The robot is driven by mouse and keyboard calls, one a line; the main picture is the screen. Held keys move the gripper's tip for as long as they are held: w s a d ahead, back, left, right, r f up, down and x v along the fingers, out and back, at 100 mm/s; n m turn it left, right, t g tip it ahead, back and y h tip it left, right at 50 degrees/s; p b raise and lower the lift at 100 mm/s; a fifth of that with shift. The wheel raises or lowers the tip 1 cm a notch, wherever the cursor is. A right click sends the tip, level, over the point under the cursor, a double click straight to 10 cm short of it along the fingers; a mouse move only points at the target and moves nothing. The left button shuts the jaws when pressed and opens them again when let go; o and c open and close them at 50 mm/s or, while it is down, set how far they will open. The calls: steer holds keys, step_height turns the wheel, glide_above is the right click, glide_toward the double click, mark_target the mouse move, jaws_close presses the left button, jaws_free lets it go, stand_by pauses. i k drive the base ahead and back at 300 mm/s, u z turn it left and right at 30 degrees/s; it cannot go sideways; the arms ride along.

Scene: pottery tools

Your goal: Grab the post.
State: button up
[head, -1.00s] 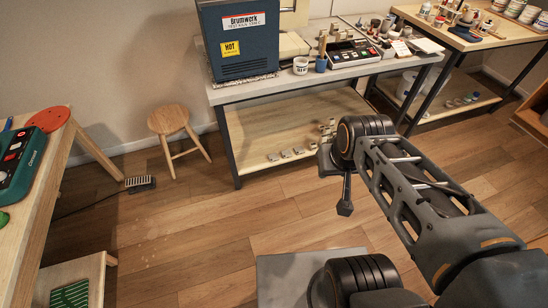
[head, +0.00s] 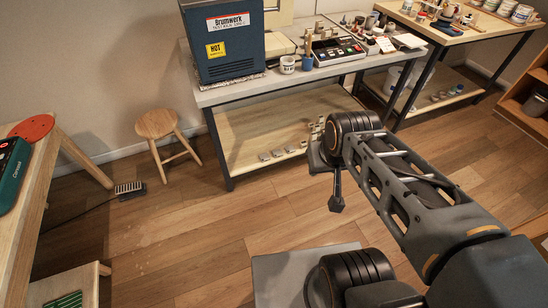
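I cannot tell for sure which thing is the post. Several small pale blocks (head: 290,149) stand in a row on the lower shelf of the grey-topped bench, partly hidden behind my arm at the right. Several upright tan pieces (head: 308,42) stand on the bench top, right of the kiln. My gripper (head: 336,204) seems to be the dark end hanging below my arm's wrist, above the floor and in front of the bench. It is apart from these pieces. Its fingers are too small and dark to show their opening.
The blue kiln (head: 223,42) stands on the grey-topped bench (head: 250,90), near a white cup (head: 287,64) and a control box (head: 336,50). A wooden stool (head: 157,124) and a pedal (head: 129,188) are at the left. Wooden floor (head: 175,225) lies clear between.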

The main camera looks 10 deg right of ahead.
mark_target(335, 29)
steer(key=z, duration=0.2)
steer(key=i, duration=1.3)
steer(key=z, duration=0.3)
